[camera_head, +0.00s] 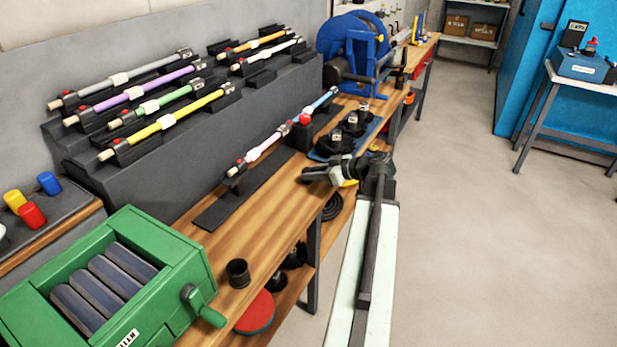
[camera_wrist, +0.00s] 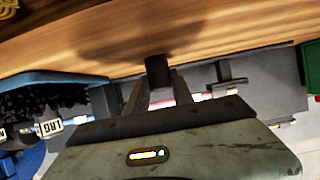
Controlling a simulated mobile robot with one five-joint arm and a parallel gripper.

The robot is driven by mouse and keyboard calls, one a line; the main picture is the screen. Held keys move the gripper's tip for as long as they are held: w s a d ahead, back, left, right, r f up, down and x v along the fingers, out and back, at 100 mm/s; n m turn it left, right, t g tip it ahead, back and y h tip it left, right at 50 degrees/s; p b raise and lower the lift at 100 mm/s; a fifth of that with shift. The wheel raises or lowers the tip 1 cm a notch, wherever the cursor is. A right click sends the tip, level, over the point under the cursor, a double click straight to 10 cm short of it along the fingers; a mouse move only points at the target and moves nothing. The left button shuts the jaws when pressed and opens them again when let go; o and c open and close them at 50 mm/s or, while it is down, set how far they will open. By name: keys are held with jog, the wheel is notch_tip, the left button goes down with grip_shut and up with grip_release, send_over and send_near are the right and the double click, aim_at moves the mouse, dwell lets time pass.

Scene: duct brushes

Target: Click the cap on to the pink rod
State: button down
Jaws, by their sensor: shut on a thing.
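The pink rod (camera_head: 264,147) lies on a long black stand (camera_head: 222,207) on the wooden bench, with red buttons near its ends. Part of the pink rod (camera_wrist: 190,99) shows behind my fingers in the wrist view. My gripper (camera_head: 318,172) is at the bench's front edge, to the right of the pink rod and apart from it. In the wrist view my gripper (camera_wrist: 160,88) is shut on a small dark piece, likely the cap (camera_wrist: 157,68), held between the fingertips. Its shape is partly hidden by the fingers.
A blue tray (camera_head: 318,154) with black brush heads stands close behind my gripper. A cyan rod (camera_head: 322,100) lies beyond the pink one. Several coloured rods rest on the grey rack (camera_head: 200,145). A green crank box (camera_head: 150,250) and black cup (camera_head: 238,273) stand at front.

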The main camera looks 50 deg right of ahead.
jog(key=shift+r, duration=0.1)
notch_tip(320, 180, up, 6)
jog(key=p, duration=0.6)
jog(key=shift+s, duration=0.1)
